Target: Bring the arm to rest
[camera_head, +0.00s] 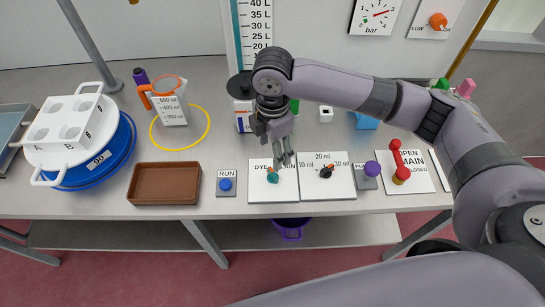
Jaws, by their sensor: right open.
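My right arm (340,85) reaches in from the right over the table, with its elbow at the right edge. My right gripper (285,158) points down above the white plate (262,190) lettered DYE, close over its teal and orange knob (273,175). The gripper is open with nothing seen between its fingers. Whether a fingertip touches the knob cannot be told. My left gripper is not in view.
On the table (230,150) are a brown tray (165,183), a jug (170,108) in a yellow ring, a blue RUN button (226,185), a dial plate (326,180), a purple knob (372,169) and a red lever (397,158). A white rack (70,118) stands at left.

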